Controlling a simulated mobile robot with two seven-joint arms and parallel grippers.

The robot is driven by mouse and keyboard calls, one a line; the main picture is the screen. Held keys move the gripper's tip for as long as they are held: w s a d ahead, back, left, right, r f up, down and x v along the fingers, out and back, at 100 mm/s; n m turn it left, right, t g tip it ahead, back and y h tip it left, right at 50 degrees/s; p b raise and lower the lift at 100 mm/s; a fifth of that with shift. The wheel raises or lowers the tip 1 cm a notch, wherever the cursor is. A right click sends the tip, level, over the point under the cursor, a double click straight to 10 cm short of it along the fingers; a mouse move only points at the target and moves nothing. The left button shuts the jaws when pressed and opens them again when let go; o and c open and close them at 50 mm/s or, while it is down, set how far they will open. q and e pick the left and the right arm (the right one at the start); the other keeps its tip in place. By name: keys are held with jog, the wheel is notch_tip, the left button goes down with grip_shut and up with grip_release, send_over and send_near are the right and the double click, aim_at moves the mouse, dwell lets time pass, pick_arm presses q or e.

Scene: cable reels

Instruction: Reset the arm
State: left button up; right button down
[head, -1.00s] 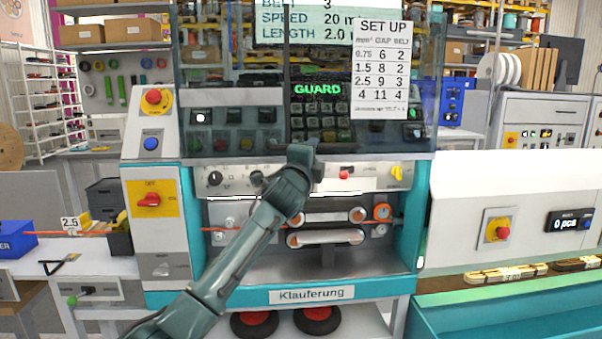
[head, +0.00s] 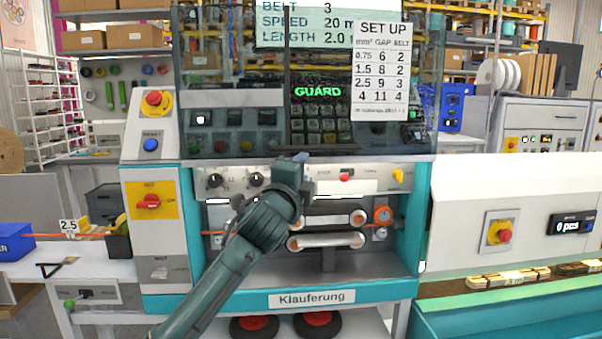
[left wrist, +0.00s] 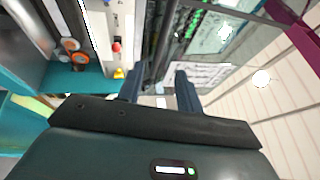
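My left arm comes up from the lower left in the head view. Its gripper (head: 300,160) is in front of the grey and teal machine (head: 310,297), over its row of knobs. In the left wrist view my left gripper (left wrist: 160,88) has its two dark fingers apart, with nothing seen between them. The machine's control strip and a red button (left wrist: 116,47) show in that view at the upper left. My right gripper is in neither view.
A clear guard panel with a set-up sheet (head: 381,70) is above the gripper. Two belts (head: 326,240) are behind and right of my arm. A blue box (head: 14,241) and pliers (head: 58,267) are on the left bench. A teal trough (head: 510,320) is at the right.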

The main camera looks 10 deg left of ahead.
pick_arm(q)
jog(key=s+f+n+g+h, duration=0.15)
jog(key=s+f+n, duration=0.3)
jog(key=f, duration=1.05)
jog(key=s+f+n+g, duration=0.3)
jog(key=s+f, duration=0.3)
jog(key=f, duration=0.9)
jog(key=s+f+n+g, duration=0.1)
jog(key=s+f+n, duration=0.2)
jog(key=s+f, duration=0.3)
jog(key=s+a+f+n+g, duration=0.1)
jog(key=s+f, duration=0.5)
jog(key=s, duration=0.6)
jog(key=s+a+f+n+g, duration=0.1)
jog(key=s+f+n+g, duration=0.1)
jog(key=s+f+n, duration=0.3)
jog(key=s+f, duration=0.1)
jog(key=s, duration=0.3)
jog(key=shift+s+a+f+n+g+p, duration=0.15)
jog(key=shift+s+a+n+g+p, duration=0.1)
jog(key=shift+n+g+p, duration=0.1)
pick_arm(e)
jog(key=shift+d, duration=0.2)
pick_arm(q)
jog(key=shift+y, duration=0.25)
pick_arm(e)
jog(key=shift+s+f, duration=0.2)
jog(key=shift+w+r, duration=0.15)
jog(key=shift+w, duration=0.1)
